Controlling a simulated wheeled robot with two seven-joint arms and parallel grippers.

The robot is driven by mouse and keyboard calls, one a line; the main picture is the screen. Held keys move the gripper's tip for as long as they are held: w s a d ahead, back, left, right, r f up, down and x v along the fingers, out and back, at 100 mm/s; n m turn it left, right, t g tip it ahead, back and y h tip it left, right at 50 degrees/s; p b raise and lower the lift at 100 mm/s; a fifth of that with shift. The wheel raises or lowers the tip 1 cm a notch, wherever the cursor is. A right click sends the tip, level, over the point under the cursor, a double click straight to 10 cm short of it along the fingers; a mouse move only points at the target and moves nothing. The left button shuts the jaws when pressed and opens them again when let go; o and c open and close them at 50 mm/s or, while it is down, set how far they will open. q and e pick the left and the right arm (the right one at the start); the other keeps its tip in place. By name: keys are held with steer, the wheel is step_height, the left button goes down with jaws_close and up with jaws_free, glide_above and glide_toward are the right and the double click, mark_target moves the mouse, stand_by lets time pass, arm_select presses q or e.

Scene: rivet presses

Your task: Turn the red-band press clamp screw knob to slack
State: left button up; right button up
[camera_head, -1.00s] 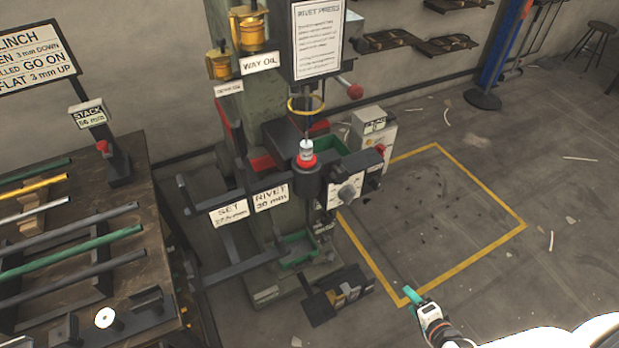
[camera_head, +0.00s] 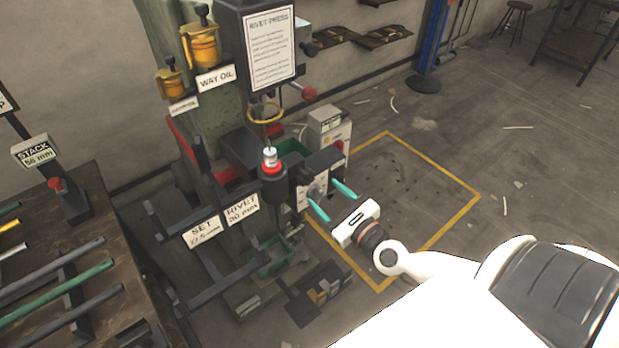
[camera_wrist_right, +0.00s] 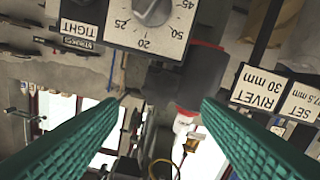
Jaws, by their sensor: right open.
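The green-grey rivet press (camera_head: 225,45) stands left of centre in the head view. A white dial plate (camera_head: 303,196) with a round grey knob (camera_head: 319,184) is on its front. A red-banded post (camera_head: 273,170) rises beside it. My right gripper (camera_head: 331,199) is open and empty, with its green fingers pointing at the dial plate, apart from the knob as far as I can tell. In the right wrist view the knob (camera_wrist_right: 152,11) and numbered dial (camera_wrist_right: 113,24) lie at the top edge, beyond the open fingers (camera_wrist_right: 168,100). A TIGHT label (camera_wrist_right: 80,30) is left of them. My left gripper is not in view.
The RIVET sign (camera_head: 241,209) and SET sign (camera_head: 203,233) stick out left of the dial. A table with coloured rods (camera_head: 70,290) stands at left. A grey box (camera_head: 327,126) stands behind the dial. The yellow-outlined floor (camera_head: 400,190) at right is clear.

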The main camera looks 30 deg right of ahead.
mark_target(309, 180)
steer(key=w, duration=0.4)
steer(key=w+p, duration=0.1)
steer(key=w, duration=0.1)
steer(key=shift+w+a, duration=0.25)
steer(key=shift+w, duration=0.1)
steer(key=shift+c, duration=0.2)
steer(key=c, duration=1)
steer(key=shift+o, duration=0.2)
